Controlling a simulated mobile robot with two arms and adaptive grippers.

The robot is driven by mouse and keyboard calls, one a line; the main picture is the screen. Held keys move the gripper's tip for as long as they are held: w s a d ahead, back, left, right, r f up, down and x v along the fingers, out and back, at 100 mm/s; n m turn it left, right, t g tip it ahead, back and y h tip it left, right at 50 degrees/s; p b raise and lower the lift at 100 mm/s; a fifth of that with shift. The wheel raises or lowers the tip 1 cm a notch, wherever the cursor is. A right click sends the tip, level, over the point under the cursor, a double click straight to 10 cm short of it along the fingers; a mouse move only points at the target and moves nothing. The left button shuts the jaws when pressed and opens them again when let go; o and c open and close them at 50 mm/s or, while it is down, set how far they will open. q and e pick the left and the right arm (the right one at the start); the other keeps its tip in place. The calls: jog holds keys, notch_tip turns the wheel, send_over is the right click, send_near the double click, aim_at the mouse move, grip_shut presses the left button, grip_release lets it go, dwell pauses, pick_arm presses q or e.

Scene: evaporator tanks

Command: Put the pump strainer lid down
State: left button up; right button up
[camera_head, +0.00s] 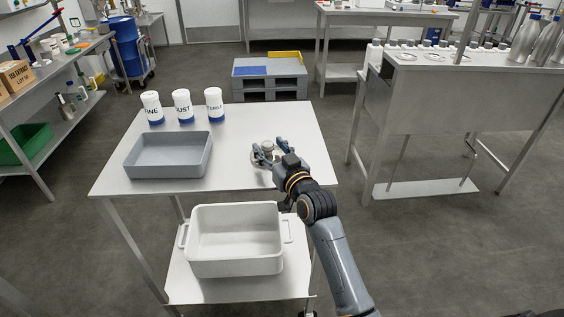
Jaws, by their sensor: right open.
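The pump strainer lid (256,160) appears as a small, round, pale grey metal piece on the right part of the white table top, with a knob-like part standing up. My right gripper (267,147) is over it with its fingers spread open around the knob. The hand hides much of the lid. I cannot tell whether the fingers touch it. My left gripper is not in view.
A grey open tray (168,172) lies on the table's left. Three white tubs, including a middle one (183,106), stand at the back. A white bin (235,262) sits on the lower shelf. The table's back right is clear. A steel bench (440,110) stands to the right.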

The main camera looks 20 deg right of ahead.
jog(key=s, duration=0.6)
jog(key=s+d, duration=0.1)
jog(key=s, duration=0.3)
jog(key=shift+d, duration=0.1)
